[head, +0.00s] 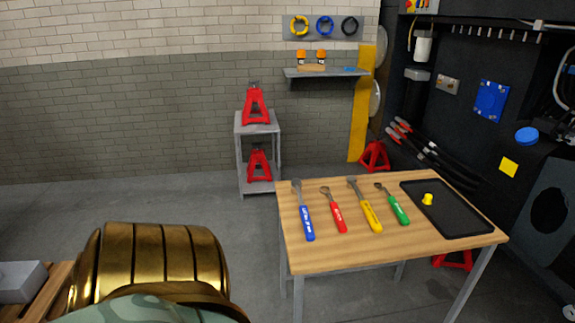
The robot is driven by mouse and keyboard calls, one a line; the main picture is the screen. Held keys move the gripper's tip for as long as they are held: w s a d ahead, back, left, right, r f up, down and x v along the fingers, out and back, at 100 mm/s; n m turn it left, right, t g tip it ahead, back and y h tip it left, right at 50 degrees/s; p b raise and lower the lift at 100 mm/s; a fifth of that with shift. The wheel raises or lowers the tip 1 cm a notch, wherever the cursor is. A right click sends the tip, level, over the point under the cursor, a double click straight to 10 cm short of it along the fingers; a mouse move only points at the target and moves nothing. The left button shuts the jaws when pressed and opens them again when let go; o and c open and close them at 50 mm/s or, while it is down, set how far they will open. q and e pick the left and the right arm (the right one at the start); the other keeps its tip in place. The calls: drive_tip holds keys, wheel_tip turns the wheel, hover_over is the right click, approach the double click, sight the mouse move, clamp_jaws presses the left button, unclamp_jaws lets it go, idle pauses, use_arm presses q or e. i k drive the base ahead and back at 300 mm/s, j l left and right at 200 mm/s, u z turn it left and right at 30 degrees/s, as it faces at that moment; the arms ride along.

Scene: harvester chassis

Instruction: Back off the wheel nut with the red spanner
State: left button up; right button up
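The red spanner (334,210) lies flat on the wooden workbench (300,258), with its metal head toward the back. It lies between a blue spanner (304,212) on its left and a yellow spanner (365,206) on its right. A green spanner (394,205) lies farther right. No wheel nut can be made out in this view. Neither of my grippers is in view, and nothing is seen touching the red spanner.
A black tray (460,220) with a small yellow piece (428,199) sits at the bench's right end. The dark machine side (530,180) stands at right. Red jack stands rest on a grey shelf stand (258,129) and the floor. The bench's front strip is clear.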

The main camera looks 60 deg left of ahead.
sight(340, 224)
drive_tip(key=u, duration=1.7)
drive_tip(key=z, duration=2.45)
drive_tip(key=i+u, duration=0.1)
drive_tip(key=u, duration=3.4)
